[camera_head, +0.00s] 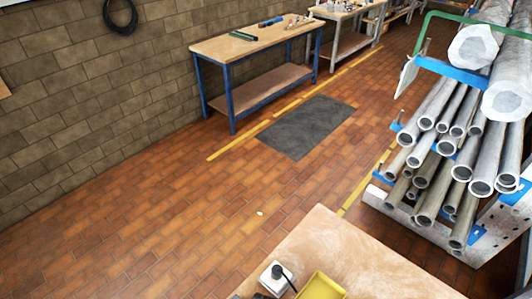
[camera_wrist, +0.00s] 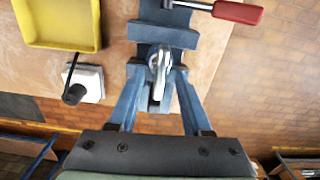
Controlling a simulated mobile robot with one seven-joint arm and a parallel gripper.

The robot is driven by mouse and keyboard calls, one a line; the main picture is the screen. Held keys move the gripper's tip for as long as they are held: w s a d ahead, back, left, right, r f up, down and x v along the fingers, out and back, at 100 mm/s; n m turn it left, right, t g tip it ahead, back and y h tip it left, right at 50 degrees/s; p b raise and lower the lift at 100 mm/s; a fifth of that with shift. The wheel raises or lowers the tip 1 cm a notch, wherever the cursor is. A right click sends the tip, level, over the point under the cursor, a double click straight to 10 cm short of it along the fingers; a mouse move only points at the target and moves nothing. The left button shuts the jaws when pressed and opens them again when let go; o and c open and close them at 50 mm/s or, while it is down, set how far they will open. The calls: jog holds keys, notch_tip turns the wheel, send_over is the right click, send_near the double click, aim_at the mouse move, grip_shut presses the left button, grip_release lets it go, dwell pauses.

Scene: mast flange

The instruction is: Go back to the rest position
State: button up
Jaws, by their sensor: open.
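My gripper (camera_wrist: 158,82) is in the wrist view, with its two blue-grey fingers spread apart. A small shiny metal piece (camera_wrist: 159,62) shows between the fingertips, at a blue-grey vise (camera_wrist: 163,34). I cannot tell whether either finger touches the piece or the vise. The vise stands on a light wooden bench top (camera_wrist: 112,55) and has a bar with a red handle (camera_wrist: 238,12). The head view shows the bench top (camera_head: 335,250) at the bottom, but not my gripper or the vise.
Left of the vise are a yellow tray (camera_wrist: 58,45) and a white box with a black knob (camera_wrist: 88,84). In the head view, a rack of metal pipes (camera_head: 440,165) stands at the right. A blue-legged workbench (camera_head: 258,50) is along the wall. The brick-red floor between is open.

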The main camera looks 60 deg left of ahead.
jog(key=shift+r, duration=1.1)
